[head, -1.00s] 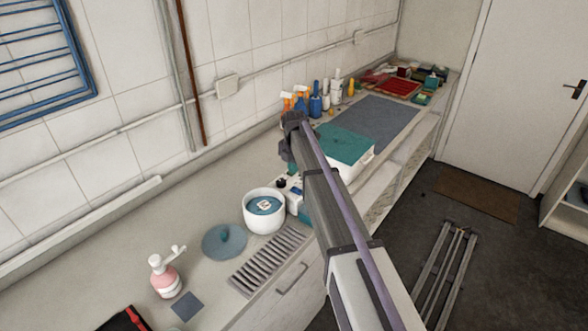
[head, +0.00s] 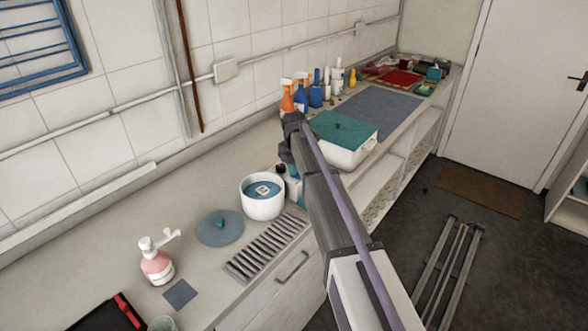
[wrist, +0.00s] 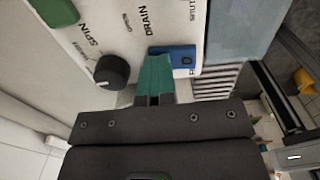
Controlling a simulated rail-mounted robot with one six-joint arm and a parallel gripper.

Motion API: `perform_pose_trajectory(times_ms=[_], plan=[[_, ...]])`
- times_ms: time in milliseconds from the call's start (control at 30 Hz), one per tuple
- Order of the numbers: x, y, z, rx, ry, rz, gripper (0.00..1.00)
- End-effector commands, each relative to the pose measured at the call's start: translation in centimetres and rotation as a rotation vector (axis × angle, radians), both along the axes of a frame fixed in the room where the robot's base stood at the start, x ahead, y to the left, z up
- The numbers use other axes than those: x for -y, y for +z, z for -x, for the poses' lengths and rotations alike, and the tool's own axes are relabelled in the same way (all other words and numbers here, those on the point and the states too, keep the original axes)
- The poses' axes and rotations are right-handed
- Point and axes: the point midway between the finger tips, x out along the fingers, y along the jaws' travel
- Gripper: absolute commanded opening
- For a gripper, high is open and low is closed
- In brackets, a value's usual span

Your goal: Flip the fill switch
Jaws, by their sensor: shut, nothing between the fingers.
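A white control panel (wrist: 115,40) fills the upper part of the wrist view, with the words SPIN and DRAIN, a black knob (wrist: 112,70), a green part (wrist: 55,12) and a blue switch (wrist: 182,58). I cannot read a FILL label, so I cannot tell which control is the fill switch. My gripper (wrist: 155,72) is shut and empty, its teal fingertips in front of the panel beside the blue switch, partly overlapping it. Contact cannot be told. In the head view the panel is mostly hidden behind my arm, next to a white tub (head: 263,207).
A white bin with a teal lid (head: 343,130) and several bottles (head: 310,95) stand behind. The tiled wall borders the counter.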

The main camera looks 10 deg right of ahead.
Motion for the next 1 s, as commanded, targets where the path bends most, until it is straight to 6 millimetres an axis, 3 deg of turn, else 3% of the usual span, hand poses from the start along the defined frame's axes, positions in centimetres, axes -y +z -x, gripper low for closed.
perform_pose_trajectory(times_ms=[400,767,1000], plan=[[0.9,0.5,1.2,-0.003,-0.001,0.000,0.00],[1.0,0.7,1.2,-0.001,0.000,0.000,0.00],[0.9,4.0,1.2,-0.001,0.000,0.000,0.00]])
